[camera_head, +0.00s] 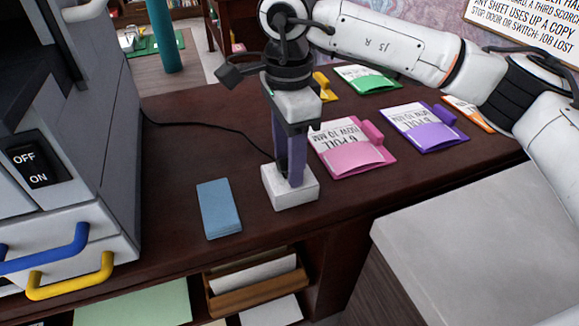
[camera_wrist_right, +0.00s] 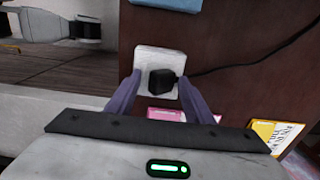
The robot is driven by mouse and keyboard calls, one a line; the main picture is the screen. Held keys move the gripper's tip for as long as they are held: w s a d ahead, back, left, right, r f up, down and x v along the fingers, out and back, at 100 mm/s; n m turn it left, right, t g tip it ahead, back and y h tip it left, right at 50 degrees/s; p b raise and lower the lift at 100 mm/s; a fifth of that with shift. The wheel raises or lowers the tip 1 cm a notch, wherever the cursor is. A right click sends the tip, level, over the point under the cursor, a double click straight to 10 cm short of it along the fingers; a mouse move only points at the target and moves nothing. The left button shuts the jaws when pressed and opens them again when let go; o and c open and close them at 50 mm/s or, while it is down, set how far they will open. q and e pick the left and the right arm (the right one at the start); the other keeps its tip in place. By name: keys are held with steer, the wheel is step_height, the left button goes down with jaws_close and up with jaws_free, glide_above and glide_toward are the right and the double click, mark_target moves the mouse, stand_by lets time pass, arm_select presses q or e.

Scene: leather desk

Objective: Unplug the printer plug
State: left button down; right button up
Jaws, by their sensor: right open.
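The printer plug (camera_wrist_right: 162,84) is black and sits in a white socket block (camera_head: 290,194) on the dark desk. The block also shows in the right wrist view (camera_wrist_right: 158,58). A black cord (camera_head: 205,126) runs from the plug to the grey printer (camera_head: 100,120) at the left. My right gripper (camera_head: 288,180) points down over the block, with purple fingers open on either side of the plug. In the head view the fingers mostly hide the plug. Whether they touch it cannot be told. My left gripper is not in view.
A blue pad (camera_head: 219,208) lies left of the block. Pink (camera_head: 350,148), purple (camera_head: 424,127), green (camera_head: 367,79) and orange (camera_head: 468,112) folders lie to the right and behind. The printer has an OFF/ON switch (camera_head: 32,165) and blue and yellow handles. Shelves are below the desk edge.

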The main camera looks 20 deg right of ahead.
steer(key=shift+w+f, duration=0.1)
steer(key=shift+w, duration=0.05)
jaws_close()
steer(key=shift+r+p, duration=2.05)
steer(key=shift+r, duration=1.05)
